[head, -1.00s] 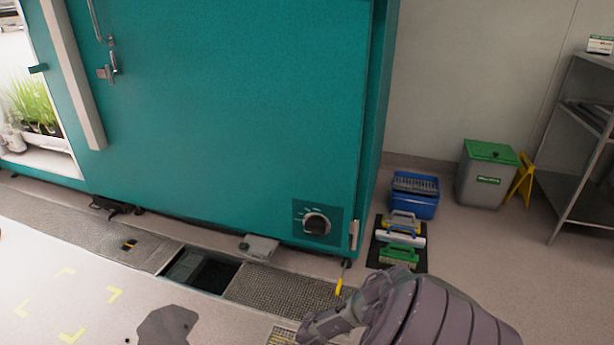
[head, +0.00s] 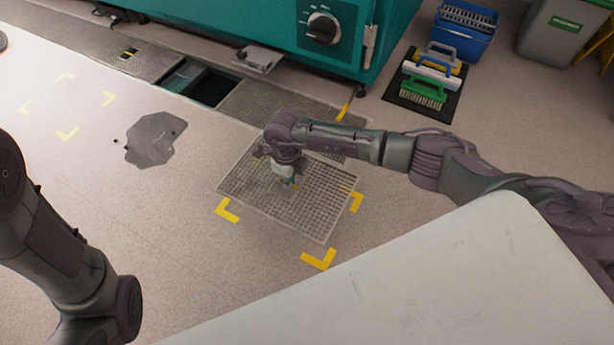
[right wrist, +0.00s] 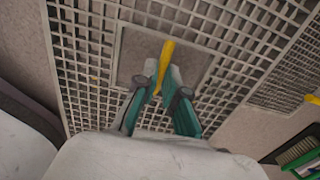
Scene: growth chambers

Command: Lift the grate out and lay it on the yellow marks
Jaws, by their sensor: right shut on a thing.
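The grey mesh grate (head: 318,208) is in the middle of the head view, within or just above the yellow corner marks (head: 319,259). Its front and left corners appear set a little back from the marks, and the far mark is hidden. I cannot tell whether it touches the floor. My right gripper (head: 288,181) is over the grate. In the right wrist view its fingers (right wrist: 160,90) are shut on the yellow handle (right wrist: 163,65) in the grate's square recess. My left arm shows at the left edge, but its gripper is out of view.
An open channel gap (head: 208,84) lies behind, between fixed grates (head: 92,45). A dark puddle (head: 156,139) is on the floor to the left. Brushes on a black mat (head: 428,85) and a blue bucket (head: 465,30) stand at the back right.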

